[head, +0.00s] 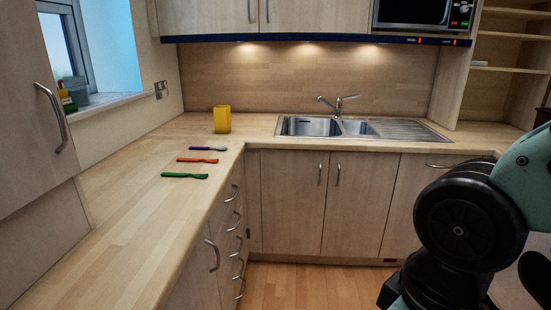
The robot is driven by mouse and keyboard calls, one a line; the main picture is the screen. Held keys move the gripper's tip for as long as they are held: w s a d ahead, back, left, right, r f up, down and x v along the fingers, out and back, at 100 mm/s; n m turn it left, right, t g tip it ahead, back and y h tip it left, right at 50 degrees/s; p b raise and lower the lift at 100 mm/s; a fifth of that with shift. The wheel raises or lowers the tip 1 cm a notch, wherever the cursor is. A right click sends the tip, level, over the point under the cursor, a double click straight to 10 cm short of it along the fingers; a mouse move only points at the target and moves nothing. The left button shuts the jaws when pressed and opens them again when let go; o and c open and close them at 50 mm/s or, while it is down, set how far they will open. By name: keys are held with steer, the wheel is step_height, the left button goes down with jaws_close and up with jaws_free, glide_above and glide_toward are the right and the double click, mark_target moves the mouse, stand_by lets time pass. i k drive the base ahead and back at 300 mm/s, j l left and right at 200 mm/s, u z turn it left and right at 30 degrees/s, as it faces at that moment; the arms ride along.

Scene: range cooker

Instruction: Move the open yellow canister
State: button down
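The yellow canister (222,120) stands upright on the wooden worktop, near the inner corner and left of the sink. Its top looks open, but its inside is too small to make out. My arm shows at the right edge of the head view, well apart from the canister. My gripper is not in view.
A purple utensil (208,149), an orange one (197,160) and a green one (185,176) lie in front of the canister. The sink (310,126) with its tap (338,103) is to the right. The left worktop (110,225) is clear near me. A tall cupboard stands at left.

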mark_target(222, 112)
steer(key=i+u, duration=0.15)
steer(key=i, duration=0.35)
steer(key=i+l+u, duration=0.2)
steer(key=i, duration=0.3)
steer(key=i+l+u, duration=0.15)
steer(key=i, duration=0.35)
steer(key=i+l+u, duration=0.2)
steer(key=u, duration=0.25)
steer(key=i+l+u, duration=0.3)
steer(key=u, duration=0.15)
steer(key=i+l+u, duration=0.3)
steer(key=u, duration=0.15)
steer(key=i+l+u, duration=0.15)
steer(key=l+u, duration=0.25)
steer(key=l, duration=0.15)
steer(key=i+l+u, duration=0.1)
steer(key=l+u, duration=0.35)
